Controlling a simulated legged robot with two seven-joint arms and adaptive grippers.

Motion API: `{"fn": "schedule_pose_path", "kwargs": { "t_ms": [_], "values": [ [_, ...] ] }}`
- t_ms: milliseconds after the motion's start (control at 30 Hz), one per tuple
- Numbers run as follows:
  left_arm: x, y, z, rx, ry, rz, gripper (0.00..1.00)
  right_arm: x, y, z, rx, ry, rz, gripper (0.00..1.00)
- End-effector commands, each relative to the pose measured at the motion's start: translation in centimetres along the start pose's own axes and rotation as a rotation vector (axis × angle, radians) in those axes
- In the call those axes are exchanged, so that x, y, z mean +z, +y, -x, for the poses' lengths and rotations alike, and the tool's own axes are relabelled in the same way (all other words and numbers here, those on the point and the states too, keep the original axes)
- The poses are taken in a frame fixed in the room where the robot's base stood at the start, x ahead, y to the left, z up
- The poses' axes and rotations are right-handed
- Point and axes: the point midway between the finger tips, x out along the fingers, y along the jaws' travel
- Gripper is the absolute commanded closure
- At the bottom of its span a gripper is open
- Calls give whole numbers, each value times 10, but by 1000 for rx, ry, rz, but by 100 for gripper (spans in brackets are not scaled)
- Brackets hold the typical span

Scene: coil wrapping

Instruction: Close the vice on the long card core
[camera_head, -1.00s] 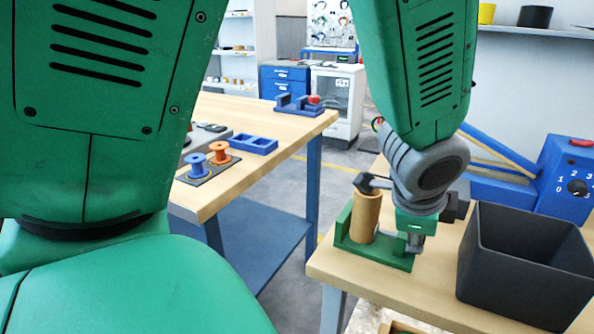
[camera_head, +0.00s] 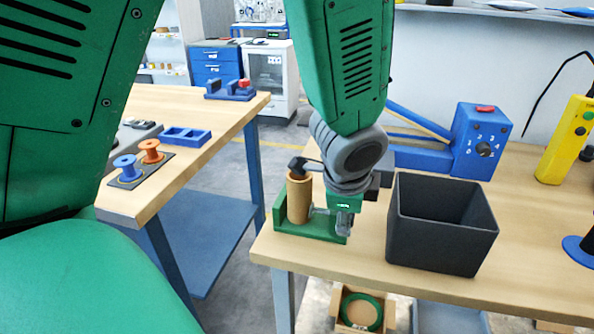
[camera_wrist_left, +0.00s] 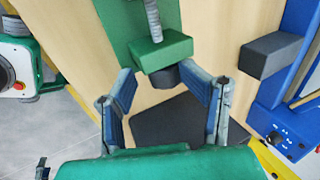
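The long card core (camera_head: 299,203) is a brown tube standing upright in the green vice (camera_head: 310,232), next to its tall jaw. The vice's grey screw runs through a green end block, which also shows in the left wrist view (camera_wrist_left: 160,52), with a dark knob (camera_wrist_left: 166,77) on its near side. My left gripper (camera_head: 343,222) is at the screw end of the vice. In the left wrist view its blue fingers (camera_wrist_left: 158,84) are spread either side of the knob; contact is unclear. The core is out of sight there. My right gripper is not in view.
A black bin (camera_head: 440,235) stands close right of the vice. A blue machine with a dial (camera_head: 478,140) is behind it. A yellow device (camera_head: 567,140) stands farther right. The left table holds blue and orange spools (camera_head: 127,170). A floor gap separates the tables.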

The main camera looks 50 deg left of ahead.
Motion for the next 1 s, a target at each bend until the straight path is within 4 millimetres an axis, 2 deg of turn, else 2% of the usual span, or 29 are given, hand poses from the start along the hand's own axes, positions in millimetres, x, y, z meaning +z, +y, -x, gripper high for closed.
{"fn": "schedule_pose_path", "kwargs": {
  "t_ms": [100, 900, 1000],
  "values": [
    [2, -5, 5, -36, -26, -21, 57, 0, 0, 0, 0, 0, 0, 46],
    [2, -4, 7, -144, -25, -17, 57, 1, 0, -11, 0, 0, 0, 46],
    [2, -3, 4, -153, -23, -17, 57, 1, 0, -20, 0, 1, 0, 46]
  ]
}}
